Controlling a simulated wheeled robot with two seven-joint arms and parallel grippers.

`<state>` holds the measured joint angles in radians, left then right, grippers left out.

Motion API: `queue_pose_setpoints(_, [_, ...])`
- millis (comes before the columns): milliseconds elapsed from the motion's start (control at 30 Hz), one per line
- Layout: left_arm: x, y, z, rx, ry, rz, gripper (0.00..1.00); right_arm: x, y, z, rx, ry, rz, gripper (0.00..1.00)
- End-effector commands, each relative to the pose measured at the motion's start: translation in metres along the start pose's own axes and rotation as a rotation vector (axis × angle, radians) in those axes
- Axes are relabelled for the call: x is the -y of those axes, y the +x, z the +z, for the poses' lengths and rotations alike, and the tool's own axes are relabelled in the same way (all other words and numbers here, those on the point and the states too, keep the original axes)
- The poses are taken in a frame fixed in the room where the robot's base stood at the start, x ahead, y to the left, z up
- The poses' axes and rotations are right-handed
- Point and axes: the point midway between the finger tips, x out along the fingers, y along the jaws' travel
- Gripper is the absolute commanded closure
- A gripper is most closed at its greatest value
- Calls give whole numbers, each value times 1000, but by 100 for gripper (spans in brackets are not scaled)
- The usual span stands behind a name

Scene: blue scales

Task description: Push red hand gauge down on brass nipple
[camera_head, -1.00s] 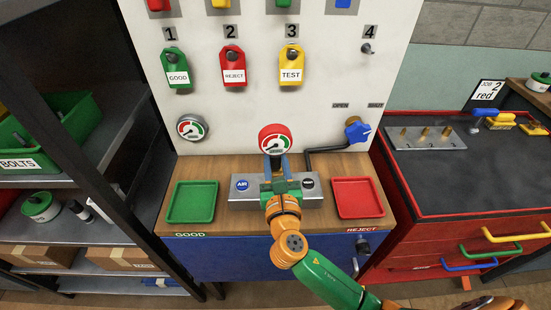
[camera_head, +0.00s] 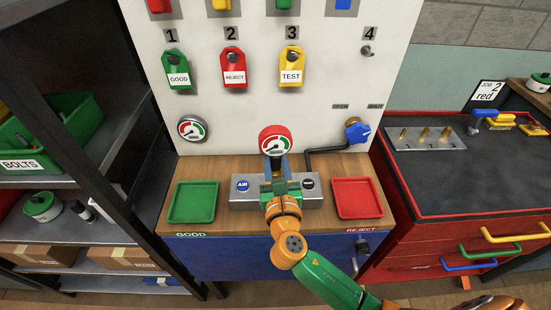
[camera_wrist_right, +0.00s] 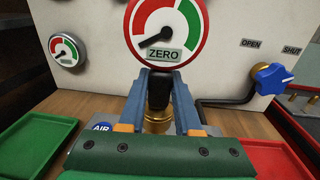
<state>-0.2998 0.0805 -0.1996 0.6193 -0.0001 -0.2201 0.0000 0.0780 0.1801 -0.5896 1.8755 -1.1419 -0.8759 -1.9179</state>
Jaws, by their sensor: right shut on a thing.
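The red hand gauge (camera_head: 275,140) stands upright above the grey block (camera_head: 241,202) in the head view. In the wrist view its red-rimmed dial (camera_wrist_right: 165,32) reads ZERO on its label, with the needle pointing lower left. My right gripper (camera_head: 275,167) has its two blue fingers either side of the gauge's black stem (camera_wrist_right: 158,92), shut on it. The brass nipple (camera_wrist_right: 157,121) shows between the fingers, directly below the stem. I cannot tell whether the stem touches it or how far it is seated. My left gripper is not in view.
A green tray (camera_head: 193,219) lies left of the block and a red tray (camera_head: 358,213) right of it. A blue valve handle (camera_head: 357,133) sits on a dark pipe at the right. A panel gauge (camera_head: 191,128) and hanging tags are behind.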

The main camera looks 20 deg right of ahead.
Motion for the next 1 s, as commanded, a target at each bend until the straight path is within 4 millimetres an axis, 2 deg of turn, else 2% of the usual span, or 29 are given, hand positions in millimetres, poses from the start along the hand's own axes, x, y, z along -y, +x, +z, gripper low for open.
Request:
queue_pose_setpoints(167, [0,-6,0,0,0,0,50,0,0,2,1,-2,0,100])
queue_pose_setpoints(1000, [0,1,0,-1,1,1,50,0,0,-7,1,0,0,100])
